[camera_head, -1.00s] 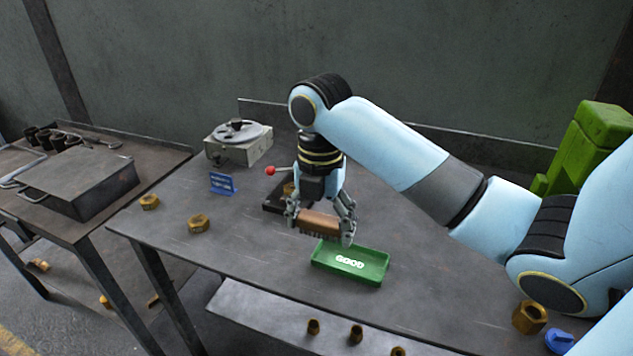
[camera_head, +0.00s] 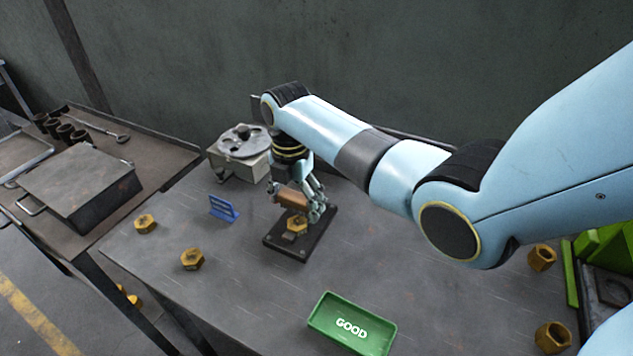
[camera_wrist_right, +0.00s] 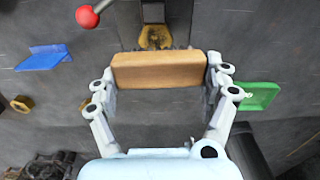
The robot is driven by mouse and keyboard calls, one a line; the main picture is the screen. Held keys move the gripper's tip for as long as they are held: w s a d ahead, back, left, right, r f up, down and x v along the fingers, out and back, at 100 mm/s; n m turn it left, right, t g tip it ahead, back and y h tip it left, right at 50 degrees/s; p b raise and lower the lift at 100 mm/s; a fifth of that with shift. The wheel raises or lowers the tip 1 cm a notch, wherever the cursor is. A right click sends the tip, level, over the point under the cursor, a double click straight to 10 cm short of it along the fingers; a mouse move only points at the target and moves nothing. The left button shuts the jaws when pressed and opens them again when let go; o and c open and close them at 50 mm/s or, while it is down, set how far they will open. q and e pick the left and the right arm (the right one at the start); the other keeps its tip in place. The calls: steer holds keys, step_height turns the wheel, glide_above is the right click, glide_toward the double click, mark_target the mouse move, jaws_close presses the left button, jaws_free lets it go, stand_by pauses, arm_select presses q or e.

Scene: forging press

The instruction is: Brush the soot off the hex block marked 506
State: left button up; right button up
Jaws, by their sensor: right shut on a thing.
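My right gripper (camera_head: 299,206) is shut on a brush with a brown wooden back (camera_head: 291,198). The brush back also shows across the fingers in the right wrist view (camera_wrist_right: 158,72). A brass hex block (camera_head: 297,224) sits on a black plate (camera_head: 279,244), just below the brush. In the right wrist view the block (camera_wrist_right: 155,37) shows beyond the brush, with dark bristles at its near edge. I cannot tell whether the bristles touch it. No number is legible on it. My left gripper is not in view.
A green GOOD tray (camera_head: 376,345) lies at the front. A blue sign (camera_head: 223,208) and a grey device with a round top (camera_head: 240,150) stand left of the plate. Loose hex blocks (camera_head: 192,259) lie left and right. The table between plate and tray is clear.

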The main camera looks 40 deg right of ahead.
steer(key=shift+w, duration=0.3)
steer(key=shift+s+a+f+b, duration=0.15)
steer(key=shift+a+f+b, duration=0.05)
steer(key=shift+f+b, duration=0.55)
steer(key=shift+d+f+b, duration=0.1)
steer(key=shift+f+b, duration=0.7)
steer(key=shift+f, duration=0.05)
steer(key=shift+f+b, duration=0.3)
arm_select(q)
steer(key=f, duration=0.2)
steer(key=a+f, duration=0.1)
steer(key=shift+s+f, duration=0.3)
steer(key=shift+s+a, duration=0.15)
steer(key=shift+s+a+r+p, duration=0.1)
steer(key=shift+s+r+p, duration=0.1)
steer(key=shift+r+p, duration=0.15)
